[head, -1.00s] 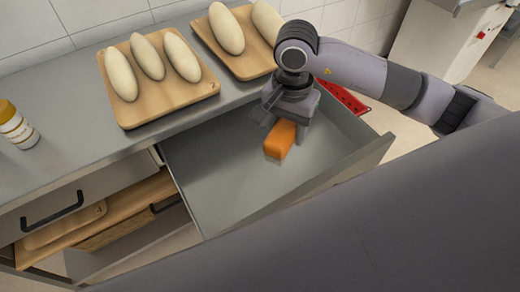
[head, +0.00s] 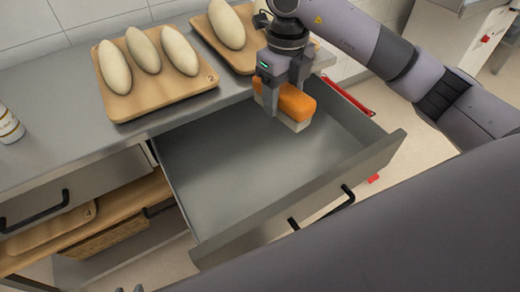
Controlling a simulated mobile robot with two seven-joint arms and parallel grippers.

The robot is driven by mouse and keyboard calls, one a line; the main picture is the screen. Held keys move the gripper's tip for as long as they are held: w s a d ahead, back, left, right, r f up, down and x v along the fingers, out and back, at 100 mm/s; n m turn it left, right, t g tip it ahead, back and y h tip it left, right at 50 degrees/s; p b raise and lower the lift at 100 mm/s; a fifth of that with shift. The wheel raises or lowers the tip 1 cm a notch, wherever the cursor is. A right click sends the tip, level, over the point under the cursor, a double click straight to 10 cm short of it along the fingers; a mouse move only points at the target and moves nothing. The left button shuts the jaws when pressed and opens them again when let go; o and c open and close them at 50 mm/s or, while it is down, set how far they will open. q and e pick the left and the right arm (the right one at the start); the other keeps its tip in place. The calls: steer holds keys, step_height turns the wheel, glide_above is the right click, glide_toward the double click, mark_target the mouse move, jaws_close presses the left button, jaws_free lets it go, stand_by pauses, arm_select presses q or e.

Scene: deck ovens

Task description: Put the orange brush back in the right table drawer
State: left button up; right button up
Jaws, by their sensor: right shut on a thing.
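The orange brush (head: 298,101) has an orange top and a pale bristle side below. My right gripper (head: 284,100) is shut on it and holds it over the back right part of the open drawer (head: 240,160), near the counter edge. The brush looks raised above the drawer floor. The drawer is grey, pulled well out and otherwise empty where I can see. Its front has a dark handle (head: 322,210).
The grey counter (head: 60,130) holds two wooden boards with pale dough loaves, the nearer board (head: 160,102) at the left. A white bottle (head: 9,127) stands at the left edge. A closed drawer (head: 70,185) sits left, above a shelf with boards. Red items show beyond the drawer's right side.

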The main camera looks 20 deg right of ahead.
steer(key=shift+w+m, duration=0.15)
steer(key=shift+m, duration=0.65)
steer(key=shift+f, duration=0.25)
steer(key=b, duration=0.2)
glide_toward(276, 167)
step_height(276, 167, down, 5)
steer(key=shift+f, duration=0.15)
steer(key=o, duration=1.1)
steer(key=shift+f, duration=0.15)
steer(key=shift+r, duration=0.5)
step_height(276, 167, up, 11)
steer(key=shift+r+p, duration=0.2)
steer(key=shift+p, duration=0.15)
